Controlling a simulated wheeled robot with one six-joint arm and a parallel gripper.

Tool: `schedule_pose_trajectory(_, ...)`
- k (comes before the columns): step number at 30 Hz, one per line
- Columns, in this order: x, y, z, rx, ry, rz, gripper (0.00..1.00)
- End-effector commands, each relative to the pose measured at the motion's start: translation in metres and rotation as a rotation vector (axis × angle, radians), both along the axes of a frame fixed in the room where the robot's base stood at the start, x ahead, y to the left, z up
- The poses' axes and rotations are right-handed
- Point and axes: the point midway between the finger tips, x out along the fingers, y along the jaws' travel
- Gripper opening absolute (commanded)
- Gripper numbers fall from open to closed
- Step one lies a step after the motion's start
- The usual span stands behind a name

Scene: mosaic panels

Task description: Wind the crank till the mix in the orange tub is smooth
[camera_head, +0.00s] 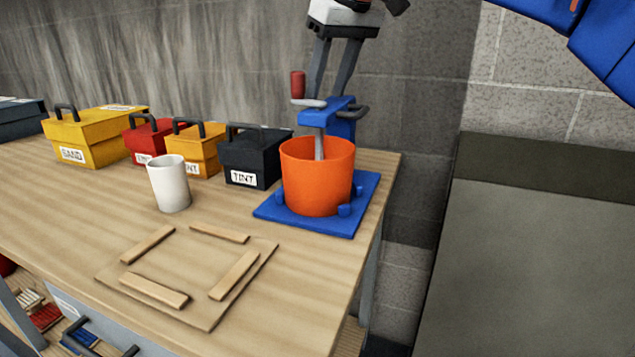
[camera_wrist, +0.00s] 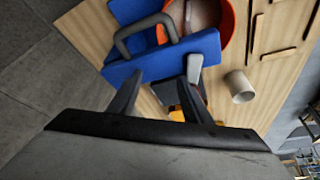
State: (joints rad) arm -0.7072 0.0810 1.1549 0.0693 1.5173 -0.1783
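The orange tub (camera_head: 318,178) stands upright on a blue base plate (camera_head: 290,217) at the table's right end. In the wrist view the tub (camera_wrist: 226,25) shows a brownish mix (camera_wrist: 205,14); I cannot tell how smooth it is. A blue mixer head (camera_head: 322,117) sits above it, with a grey shaft reaching down into the tub. The crank has a grey arm (camera_head: 309,103) and an upright red knob (camera_head: 298,85). My gripper (camera_head: 332,95) points down just above the mixer head, right of the knob. Its fingers are apart, with nothing visibly held between them.
A white cup (camera_head: 169,183) stands left of the tub. Behind are yellow (camera_head: 90,150), red (camera_head: 140,145), orange (camera_head: 190,153) and black (camera_head: 247,165) handled boxes. A board with wooden strips (camera_head: 190,270) lies in front. A grey loop handle (camera_head: 355,112) juts from the mixer's right.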

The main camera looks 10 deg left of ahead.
Motion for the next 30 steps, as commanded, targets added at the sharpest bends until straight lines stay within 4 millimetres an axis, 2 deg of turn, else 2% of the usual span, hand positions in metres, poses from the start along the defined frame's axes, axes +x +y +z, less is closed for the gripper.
schedule_pose_trajectory(1,-0.001,0.000,0.000,-0.001,0.002,0.002,0.59)
schedule_pose_trajectory(4,-0.001,0.000,0.000,-0.001,0.002,0.002,0.84)
schedule_pose_trajectory(5,-0.001,0.000,0.000,-0.001,0.002,0.002,0.86)
schedule_pose_trajectory(14,-0.001,0.000,0.001,0.000,0.002,0.002,0.86)
schedule_pose_trajectory(30,0.000,0.001,0.043,0.000,0.000,0.001,0.86)
